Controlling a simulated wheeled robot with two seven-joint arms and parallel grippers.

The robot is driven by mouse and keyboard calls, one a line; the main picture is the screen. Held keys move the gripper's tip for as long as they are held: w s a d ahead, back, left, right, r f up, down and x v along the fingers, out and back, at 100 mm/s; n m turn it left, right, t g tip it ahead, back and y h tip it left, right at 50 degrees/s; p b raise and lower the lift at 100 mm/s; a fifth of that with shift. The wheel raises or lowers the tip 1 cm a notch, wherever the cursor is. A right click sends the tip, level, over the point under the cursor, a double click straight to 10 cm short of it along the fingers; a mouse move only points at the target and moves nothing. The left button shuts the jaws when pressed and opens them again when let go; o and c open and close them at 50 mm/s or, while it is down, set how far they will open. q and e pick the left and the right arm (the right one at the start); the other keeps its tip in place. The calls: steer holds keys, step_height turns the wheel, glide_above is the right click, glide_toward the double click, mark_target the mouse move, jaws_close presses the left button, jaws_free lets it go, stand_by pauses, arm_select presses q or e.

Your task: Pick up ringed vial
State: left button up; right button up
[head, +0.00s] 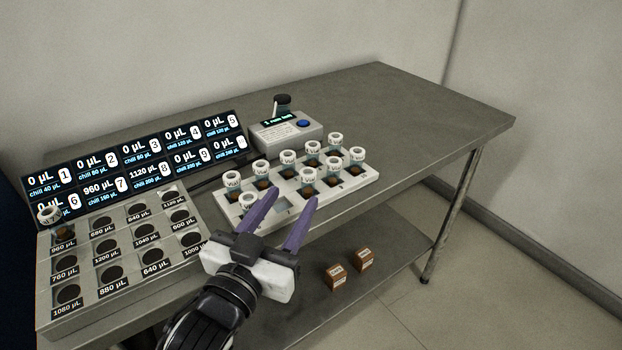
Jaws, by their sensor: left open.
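Several white-capped vials stand in a white rack (363,181) at the middle of the bench. They include a vial at the rack's left end (232,180) and one at its right end (357,154). Another white-capped vial (48,215) stands at the far left, in the labelled block. I cannot tell which vial is the ringed one at this size. My left gripper (289,209) is open, its two purple fingers apart over the rack's front left part. Nothing shows between the fingertips. The gripper hides part of the rack's front edge. My right gripper is not in view.
A grey block (158,255) with labelled round wells fills the bench's left front. A display panel (150,155) with volume readings stands behind it. A small device (287,130) with a blue button is behind the rack. The bench's right end (420,115) is clear. Two brown boxes (336,276) (363,259) are on the lower shelf.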

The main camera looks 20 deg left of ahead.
mark_target(305, 183)
arm_select(q)
steer(key=w, duration=0.4)
steer(key=w+f, duration=0.1)
steer(key=w, duration=0.2)
steer(key=shift+w+d, duration=0.1)
steer(key=shift+d, duration=0.15)
steer(key=c, duration=1.1)
